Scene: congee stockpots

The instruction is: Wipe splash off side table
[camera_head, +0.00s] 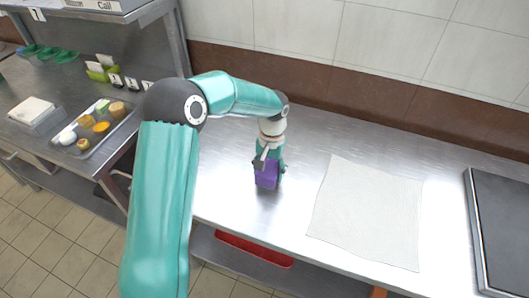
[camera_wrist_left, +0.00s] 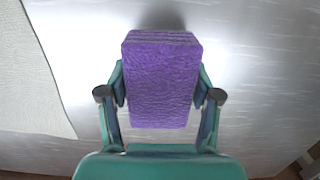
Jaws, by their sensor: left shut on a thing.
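My left gripper (camera_head: 268,166) is shut on a purple sponge-like block (camera_head: 266,180), low over the steel side table (camera_head: 225,185). In the left wrist view the block (camera_wrist_left: 162,85) sits between the two fingers of the gripper (camera_wrist_left: 160,98). I cannot tell whether the block touches the table top. No splash stands out on the bare steel; the bright patches there look like glare, and the area under the block is hidden. My right gripper is not in view.
A pale cloth (camera_head: 368,212) lies flat right of the gripper. A dark flat panel (camera_head: 505,225) is at the far right. A tiled wall (camera_head: 400,45) closes the back. A red object (camera_head: 254,249) is on the shelf below.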

